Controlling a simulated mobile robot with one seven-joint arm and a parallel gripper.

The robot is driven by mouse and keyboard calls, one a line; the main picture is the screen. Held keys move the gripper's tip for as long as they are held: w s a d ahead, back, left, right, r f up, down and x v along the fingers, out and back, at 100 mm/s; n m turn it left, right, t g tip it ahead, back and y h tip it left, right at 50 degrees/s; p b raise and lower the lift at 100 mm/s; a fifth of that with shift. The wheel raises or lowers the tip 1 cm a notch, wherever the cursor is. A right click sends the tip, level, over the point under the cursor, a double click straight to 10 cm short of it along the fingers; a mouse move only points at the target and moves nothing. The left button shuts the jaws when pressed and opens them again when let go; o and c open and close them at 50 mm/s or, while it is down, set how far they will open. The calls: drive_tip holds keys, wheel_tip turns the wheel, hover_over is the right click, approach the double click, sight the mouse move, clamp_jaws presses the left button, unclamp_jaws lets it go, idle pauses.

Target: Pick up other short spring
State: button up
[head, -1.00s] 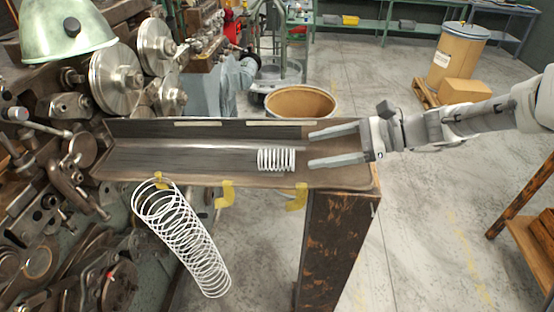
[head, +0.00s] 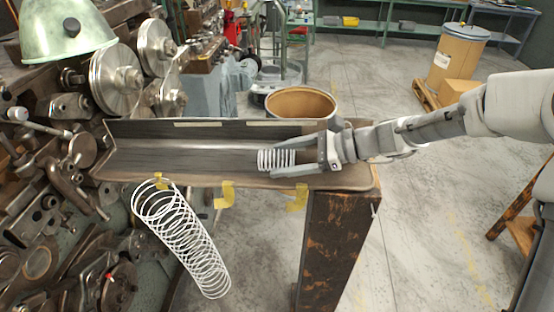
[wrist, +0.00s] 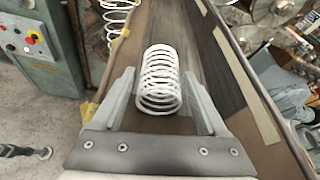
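A short white spring (head: 276,160) lies on its side in the metal trough (head: 200,176). My gripper (head: 270,158) is down at the trough, its two fingers on either side of the spring. In the wrist view the short spring (wrist: 160,80) lies between the open fingers (wrist: 160,90), with a gap to each finger near its front end. A long white spring (head: 183,240) hangs over the trough's front edge at the left. Part of it also shows at the top of the wrist view (wrist: 116,22).
The coiling machine (head: 60,190) with its wheels stands left of the trough. Yellow tape (head: 225,195) sticks to the trough's front edge. An open drum (head: 300,103) stands behind the trough. The trough's raised back wall (head: 220,128) runs close to my gripper.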

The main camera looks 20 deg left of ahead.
drive_tip(key=c, duration=1.1)
drive_tip(key=shift+r, duration=0.1)
